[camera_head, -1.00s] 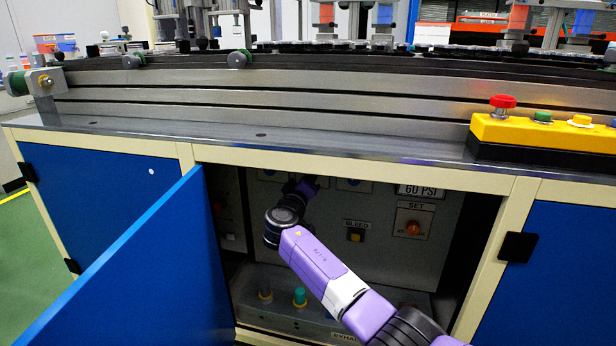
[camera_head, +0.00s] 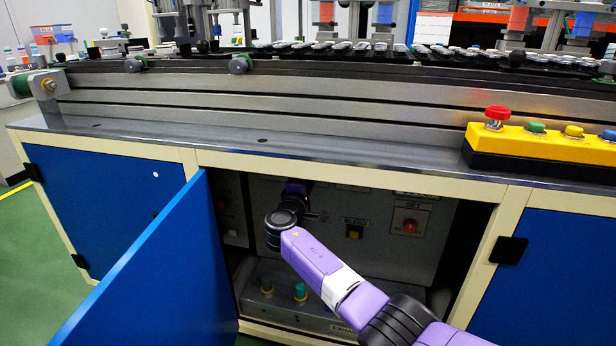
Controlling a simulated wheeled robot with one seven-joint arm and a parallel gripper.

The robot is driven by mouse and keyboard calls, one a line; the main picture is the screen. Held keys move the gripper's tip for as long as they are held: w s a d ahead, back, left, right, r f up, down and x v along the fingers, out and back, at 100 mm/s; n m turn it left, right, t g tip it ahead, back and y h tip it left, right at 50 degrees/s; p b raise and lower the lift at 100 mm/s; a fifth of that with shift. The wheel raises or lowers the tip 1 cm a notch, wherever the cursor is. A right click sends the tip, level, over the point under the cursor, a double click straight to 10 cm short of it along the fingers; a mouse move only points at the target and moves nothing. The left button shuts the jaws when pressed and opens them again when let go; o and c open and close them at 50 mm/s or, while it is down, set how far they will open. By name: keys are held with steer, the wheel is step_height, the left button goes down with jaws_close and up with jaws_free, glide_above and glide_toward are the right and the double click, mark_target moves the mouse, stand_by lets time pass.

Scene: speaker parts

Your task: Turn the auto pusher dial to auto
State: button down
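The open cabinet holds a grey control panel (camera_head: 385,250). An orange-red knob (camera_head: 409,226) sits under a SET label, and a dark box with a yellow part (camera_head: 354,232) sits under a BLEED label. I cannot read any auto pusher label; the dial may be behind my arm or above the cabinet's upper edge. My purple arm reaches in from the lower right. Its far end, with a purple part (camera_head: 297,187) above the dark wrist joint, is close to the panel's upper left. The fingers of my gripper cannot be made out there, nor any contact with a dial.
A blue door (camera_head: 150,275) stands open at the left of the cabinet. The cream frame (camera_head: 350,172) and steel counter edge (camera_head: 330,150) lie above my arm. A teal knob (camera_head: 300,291) stands on a lower ledge. A yellow button box (camera_head: 545,143) sits on the counter.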

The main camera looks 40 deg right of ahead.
steer(key=shift+a+f+n, duration=0.1)
steer(key=shift+n, duration=0.5)
steer(key=c, duration=1)
jaws_free()
steer(key=shift+o, duration=0.2)
steer(key=shift+p, duration=0.3)
steer(key=p+v, duration=0.3)
steer(key=v, duration=0.4)
steer(key=shift+s+a, duration=0.25)
steer(key=shift+a, duration=0.05)
